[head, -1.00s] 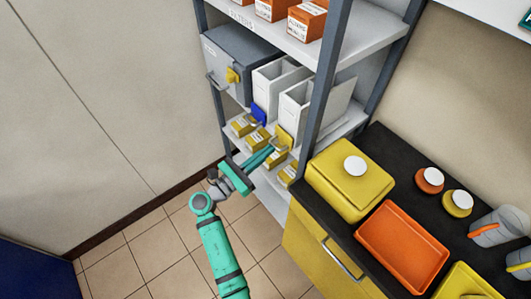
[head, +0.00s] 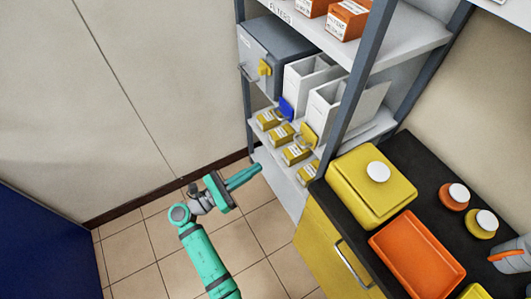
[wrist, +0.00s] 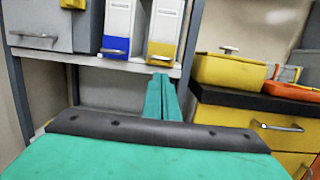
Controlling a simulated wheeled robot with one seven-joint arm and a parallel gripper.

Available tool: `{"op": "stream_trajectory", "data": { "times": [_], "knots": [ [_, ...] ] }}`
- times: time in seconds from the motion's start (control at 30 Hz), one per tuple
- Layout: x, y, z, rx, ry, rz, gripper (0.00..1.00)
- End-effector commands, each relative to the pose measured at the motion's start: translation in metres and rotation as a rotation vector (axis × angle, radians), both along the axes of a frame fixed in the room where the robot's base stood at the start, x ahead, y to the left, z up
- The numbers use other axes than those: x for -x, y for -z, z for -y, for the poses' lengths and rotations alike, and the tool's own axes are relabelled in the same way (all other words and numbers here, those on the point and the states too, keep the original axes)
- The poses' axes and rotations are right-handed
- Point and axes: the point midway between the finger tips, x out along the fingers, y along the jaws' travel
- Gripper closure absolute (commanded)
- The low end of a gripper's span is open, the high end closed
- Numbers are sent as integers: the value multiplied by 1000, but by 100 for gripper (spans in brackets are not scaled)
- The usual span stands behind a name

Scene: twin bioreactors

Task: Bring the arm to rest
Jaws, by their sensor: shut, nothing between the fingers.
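My teal arm reaches up from the bottom of the head view. My gripper (head: 258,168) is shut and empty, its two fingers lying together and pointing right toward the lower part of the shelving unit (head: 360,75). It is over the floor, in front of and left of the shelf, apart from the boxes as far as I can see. In the wrist view the closed fingers of my gripper (wrist: 162,84) point forward at the shelf.
Several small yellow boxes (head: 296,153) sit on the lower shelf. A grey cabinet (head: 275,55) and white holders (head: 310,70) stand above. A black counter (head: 410,150) over yellow drawers carries a yellow container (head: 370,190) and an orange tray (head: 416,252). Tiled floor (head: 140,250) at left is clear.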

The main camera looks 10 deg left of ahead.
Motion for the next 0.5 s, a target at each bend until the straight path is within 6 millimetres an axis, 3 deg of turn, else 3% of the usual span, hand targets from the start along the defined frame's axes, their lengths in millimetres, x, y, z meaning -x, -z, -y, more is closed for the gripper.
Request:
{"op": "stream_trajectory", "data": {
  "times": [0.33, 0.5],
  "knots": [
    [1, 6, 3, -11, -10, -6, 100],
    [4, 51, 36, -131, -81, -35, 100]
  ]
}}
